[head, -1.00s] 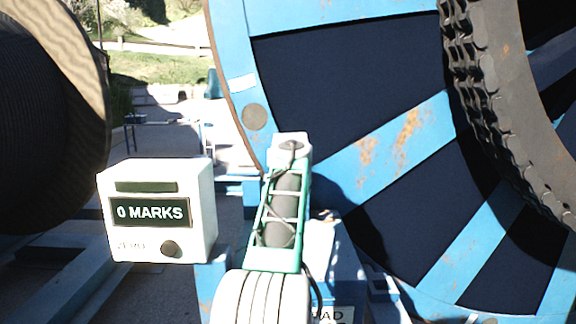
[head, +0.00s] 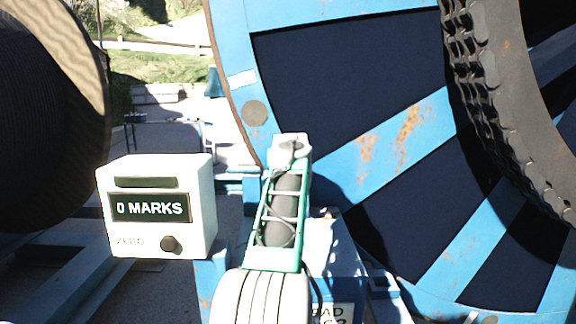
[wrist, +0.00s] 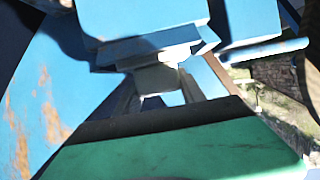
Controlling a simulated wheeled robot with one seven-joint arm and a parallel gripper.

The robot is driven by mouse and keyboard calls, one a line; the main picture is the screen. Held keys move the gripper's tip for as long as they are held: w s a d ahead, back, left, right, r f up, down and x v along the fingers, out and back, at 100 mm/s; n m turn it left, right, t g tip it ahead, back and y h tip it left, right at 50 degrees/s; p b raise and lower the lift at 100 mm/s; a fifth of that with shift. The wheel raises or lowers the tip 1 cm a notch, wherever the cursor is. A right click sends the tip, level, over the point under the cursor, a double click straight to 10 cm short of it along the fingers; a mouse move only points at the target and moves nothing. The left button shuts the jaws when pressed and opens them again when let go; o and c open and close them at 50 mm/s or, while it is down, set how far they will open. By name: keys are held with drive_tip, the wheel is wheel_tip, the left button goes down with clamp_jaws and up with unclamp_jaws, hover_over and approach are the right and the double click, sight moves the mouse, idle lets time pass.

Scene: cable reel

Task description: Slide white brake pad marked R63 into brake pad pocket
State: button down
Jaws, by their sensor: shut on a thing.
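My gripper (wrist: 160,95) shows in the wrist view beyond the green and black wrist part. Its fingers are shut on a pale block, seemingly the white brake pad (wrist: 158,78); no R63 mark is visible on it. Blue metalwork (wrist: 142,18) lies just beyond the pad, perhaps the brake pad pocket; whether they touch is unclear. In the head view my arm hides the gripper and pad. A blue stand (head: 338,262) low in the middle carries a white label (head: 330,312) reading partly "PAD", cut by the lower edge.
A white counter box (head: 158,207) reading "0 MARKS" stands left of my arm. The large blue reel (head: 385,140) with rust patches and a toothed ring (head: 490,100) fills the right. Another dark reel (head: 45,120) stands at the left. Paved ground shows between them.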

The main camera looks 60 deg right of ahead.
drive_tip(key=shift+r, duration=0.25)
drive_tip(key=c, duration=0.9)
unclamp_jaws()
drive_tip(key=shift+a, duration=0.1)
drive_tip(key=o, duration=0.3)
drive_tip(key=shift+f, duration=0.4)
drive_tip(key=b+v, duration=0.2)
drive_tip(key=v, duration=0.6)
drive_tip(key=shift+r, duration=0.25)
drive_tip(key=shift+w, duration=0.15)
